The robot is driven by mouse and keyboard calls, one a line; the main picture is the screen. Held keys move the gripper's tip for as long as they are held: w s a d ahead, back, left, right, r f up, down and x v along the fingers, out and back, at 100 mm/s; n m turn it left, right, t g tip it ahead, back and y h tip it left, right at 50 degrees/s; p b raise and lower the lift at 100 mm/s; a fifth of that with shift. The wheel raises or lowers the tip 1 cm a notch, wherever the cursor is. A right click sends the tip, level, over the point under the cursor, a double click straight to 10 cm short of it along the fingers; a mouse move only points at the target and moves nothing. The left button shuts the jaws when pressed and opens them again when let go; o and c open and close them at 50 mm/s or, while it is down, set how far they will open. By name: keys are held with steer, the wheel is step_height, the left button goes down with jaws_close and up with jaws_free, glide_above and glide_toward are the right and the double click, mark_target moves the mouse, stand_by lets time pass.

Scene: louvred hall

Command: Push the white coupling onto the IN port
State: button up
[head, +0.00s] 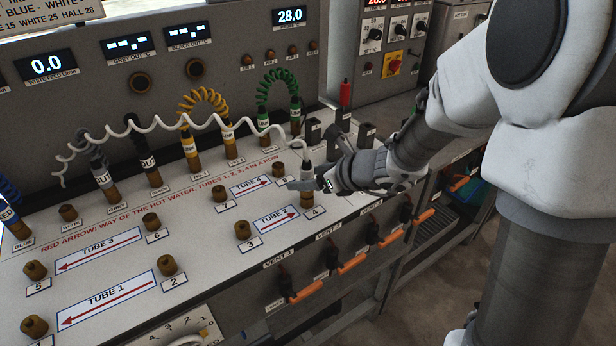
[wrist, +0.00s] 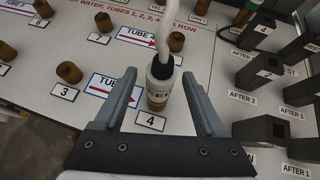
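The white coupling (wrist: 160,76), with a dark collar and a white coiled hose (head: 165,122), stands upright on the brown stub (wrist: 157,103) labelled 4 in the wrist view. In the head view the coupling (head: 306,172) is partly covered by my gripper (head: 300,184). My gripper's two fingers (wrist: 160,98) stand apart on either side of the coupling, with a gap on each side. I cannot read an IN label on any port. The bare stub labelled 4's neighbour, stub 3 (wrist: 69,72), stands to the left.
Bare brown stubs, such as stub 6 (head: 151,221) and stub 2 (head: 166,265), stand on the white bench top. Black blocks (wrist: 262,72) stand close to the right. Other coiled hoses, yellow (head: 203,97) and green (head: 277,85), stand behind. Orange vent handles (head: 307,291) line the front.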

step_height(320, 180, up, 6)
steer(key=s+d+p, duration=0.2)
steer(key=p, duration=0.3)
steer(key=shift+d+r, duration=0.15)
steer(key=shift+d, duration=0.05)
steer(key=shift+s, duration=0.1)
